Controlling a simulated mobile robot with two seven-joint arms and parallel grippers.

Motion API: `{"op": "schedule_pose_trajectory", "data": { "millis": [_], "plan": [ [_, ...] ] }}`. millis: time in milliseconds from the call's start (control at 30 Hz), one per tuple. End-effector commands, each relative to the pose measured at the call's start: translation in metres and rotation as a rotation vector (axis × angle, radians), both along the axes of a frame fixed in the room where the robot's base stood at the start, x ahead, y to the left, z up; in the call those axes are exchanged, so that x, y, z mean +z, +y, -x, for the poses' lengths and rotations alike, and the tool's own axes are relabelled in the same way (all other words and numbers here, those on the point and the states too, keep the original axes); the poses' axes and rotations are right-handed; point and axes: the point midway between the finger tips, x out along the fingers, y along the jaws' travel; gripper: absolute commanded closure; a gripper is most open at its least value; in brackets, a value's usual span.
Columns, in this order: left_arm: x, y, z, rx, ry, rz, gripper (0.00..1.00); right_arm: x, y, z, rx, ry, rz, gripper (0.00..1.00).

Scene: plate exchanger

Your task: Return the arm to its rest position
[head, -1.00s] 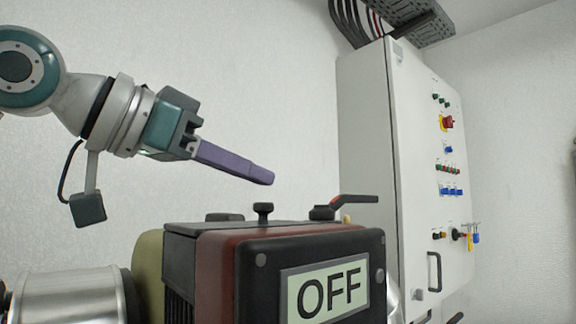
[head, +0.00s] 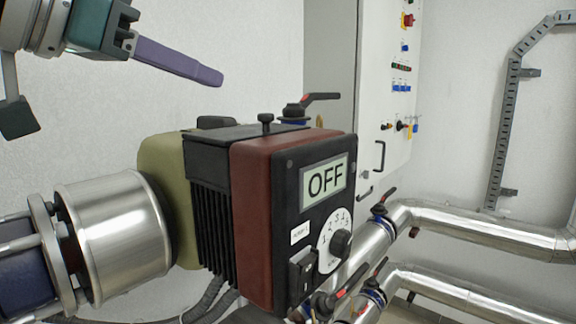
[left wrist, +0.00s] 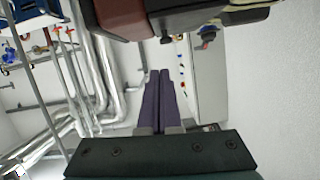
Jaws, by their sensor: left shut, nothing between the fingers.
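My left gripper (head: 218,77) reaches in from the upper left of the head view, with its purple fingers shut and empty. It is in free air above and to the left of the pump controller (head: 262,205), apart from it. The controller has a red and black housing and a display (head: 325,181) that reads OFF. In the left wrist view the two purple fingers (left wrist: 160,75) lie together with nothing between them. My right gripper is not in view.
A grey cabinet (head: 345,70) with coloured buttons stands behind. Valves with red and black handles (head: 383,196) and shiny pipes (head: 480,228) fill the lower right. A silver motor cylinder (head: 115,235) is at the lower left. The white wall around the left gripper is clear.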

Motion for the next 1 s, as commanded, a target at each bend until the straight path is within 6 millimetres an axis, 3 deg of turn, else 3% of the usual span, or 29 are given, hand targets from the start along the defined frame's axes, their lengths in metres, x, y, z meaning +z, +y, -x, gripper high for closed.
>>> {"op": "schedule_pose_trajectory", "data": {
  "millis": [133,267,400,500,600,733,833,1000],
  "plan": [
    [-0.081,-0.013,0.031,0.016,0.138,-0.053,1.0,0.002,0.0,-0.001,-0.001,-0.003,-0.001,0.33],
    [-0.152,-0.011,0.074,0.081,0.285,-0.102,1.0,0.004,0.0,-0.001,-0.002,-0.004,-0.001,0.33],
    [-0.216,0.006,0.133,0.195,0.468,-0.158,1.0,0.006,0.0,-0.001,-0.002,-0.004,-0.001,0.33],
    [-0.252,0.026,0.181,0.296,0.61,-0.205,1.0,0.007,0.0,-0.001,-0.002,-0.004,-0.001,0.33],
    [-0.276,0.046,0.227,0.39,0.738,-0.253,1.0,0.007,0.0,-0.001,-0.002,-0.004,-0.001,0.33],
    [-0.291,0.066,0.271,0.477,0.852,-0.304,1.0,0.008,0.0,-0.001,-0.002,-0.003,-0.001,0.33],
    [-0.295,0.074,0.287,0.51,0.893,-0.326,1.0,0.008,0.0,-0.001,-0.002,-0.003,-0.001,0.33],
    [-0.297,0.076,0.291,0.519,0.904,-0.333,1.0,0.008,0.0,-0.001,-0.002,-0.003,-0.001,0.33]
  ]
}}
